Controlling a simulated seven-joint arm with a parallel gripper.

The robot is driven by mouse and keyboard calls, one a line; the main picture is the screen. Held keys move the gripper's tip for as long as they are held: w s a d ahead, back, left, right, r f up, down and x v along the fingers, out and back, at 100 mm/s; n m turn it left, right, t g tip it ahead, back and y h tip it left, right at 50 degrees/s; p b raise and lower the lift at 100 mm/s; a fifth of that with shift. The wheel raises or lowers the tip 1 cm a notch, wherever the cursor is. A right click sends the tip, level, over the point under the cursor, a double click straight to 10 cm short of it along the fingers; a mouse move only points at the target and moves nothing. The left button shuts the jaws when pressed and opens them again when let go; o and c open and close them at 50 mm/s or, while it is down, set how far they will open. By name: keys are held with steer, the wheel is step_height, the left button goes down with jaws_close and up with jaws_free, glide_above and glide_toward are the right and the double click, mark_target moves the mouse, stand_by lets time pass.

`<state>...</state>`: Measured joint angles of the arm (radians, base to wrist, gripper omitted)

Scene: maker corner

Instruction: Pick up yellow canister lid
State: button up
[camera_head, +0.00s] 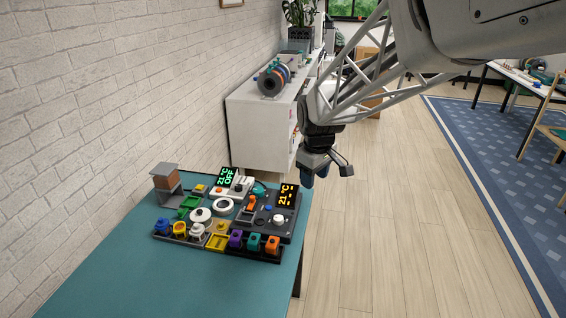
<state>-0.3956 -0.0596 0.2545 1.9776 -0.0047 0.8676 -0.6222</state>
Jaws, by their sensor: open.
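Several small coloured parts sit in a dark rack along the front of a tabletop board. Among them is a round yellow piece (179,229), between a blue piece and a white one. A flat yellow piece (217,242) lies near the middle of the rack, and a small yellow piece (199,189) sits at the back. I cannot tell at this size which one is the canister lid. My gripper (328,175) points down, open, with nothing seen between its fingers. It is above and to the right of the board, apart from all the parts.
The board has two lit displays (286,196) and white rings (223,206). A grey stand with a brown block (164,176) is at its back left. The teal table (95,262) is bare at front left. A brick wall is on the left; a white cabinet (258,125) stands behind.

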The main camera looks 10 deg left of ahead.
steer(key=w+a+f+n, duration=0.3)
steer(key=a+f, duration=0.2)
steer(key=a, duration=0.3)
steer(key=w+a+f+n, duration=0.25)
steer(key=a+f, duration=0.25)
steer(key=a, duration=0.4)
steer(key=n+g, duration=0.1)
steer(key=n, duration=0.3)
glide_above(221, 223)
step_height(221, 223, down, 13)
steer(key=shift+r, duration=0.2)
steer(key=shift+d+f, duration=0.1)
steer(key=shift+f, duration=0.05)
steer(key=shift+f, duration=1.15)
steer(key=shift+f, duration=0.15)
steer(key=shift+f, duration=2.45)
steer(key=shift+c, duration=0.4)
